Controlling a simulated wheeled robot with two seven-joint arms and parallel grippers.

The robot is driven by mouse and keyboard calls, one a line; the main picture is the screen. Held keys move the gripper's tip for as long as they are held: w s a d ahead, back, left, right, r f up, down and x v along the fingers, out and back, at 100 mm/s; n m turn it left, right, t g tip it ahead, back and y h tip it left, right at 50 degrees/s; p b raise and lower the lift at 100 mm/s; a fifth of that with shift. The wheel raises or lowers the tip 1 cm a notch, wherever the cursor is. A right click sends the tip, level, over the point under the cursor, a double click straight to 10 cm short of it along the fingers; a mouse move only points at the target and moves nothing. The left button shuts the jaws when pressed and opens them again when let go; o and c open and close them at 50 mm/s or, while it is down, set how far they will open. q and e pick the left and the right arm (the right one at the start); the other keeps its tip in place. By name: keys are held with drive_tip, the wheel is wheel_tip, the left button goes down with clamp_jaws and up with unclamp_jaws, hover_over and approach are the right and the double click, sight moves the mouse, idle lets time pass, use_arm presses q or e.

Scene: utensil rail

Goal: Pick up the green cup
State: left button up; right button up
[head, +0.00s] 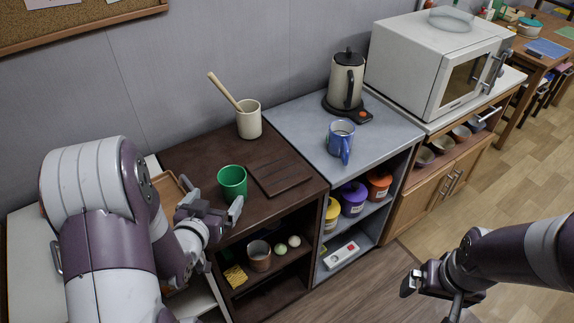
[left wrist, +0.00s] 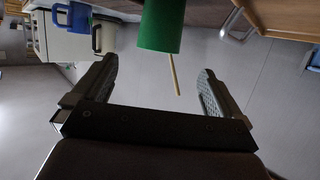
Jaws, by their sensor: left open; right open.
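The green cup (head: 232,184) stands upright on the dark brown cabinet top, near its front left. My left gripper (head: 214,203) is open just in front of the cup, low beside it. In the left wrist view, the cup (left wrist: 160,26) shows at the top, beyond and between the two spread fingers (left wrist: 155,84); no finger is seen closed on it. My right gripper (head: 430,293) is open and empty, out over the floor at the lower right.
A cream crock (head: 249,124) with a wooden stick stands behind the cup. A dark slatted board (head: 279,177) lies right of it. On the grey counter are a blue mug (head: 340,141) and a kettle (head: 345,82); a microwave (head: 436,62) stands farther right.

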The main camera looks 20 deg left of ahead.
sight(236, 170)
use_arm(q)
drive_tip(key=x, duration=1.3)
drive_tip(key=shift+w+r, duration=0.1)
drive_tip(key=shift+r, duration=0.25)
drive_tip(key=shift+d, duration=0.1)
drive_tip(key=shift+c, duration=0.7)
drive_tip(key=c, duration=0.9)
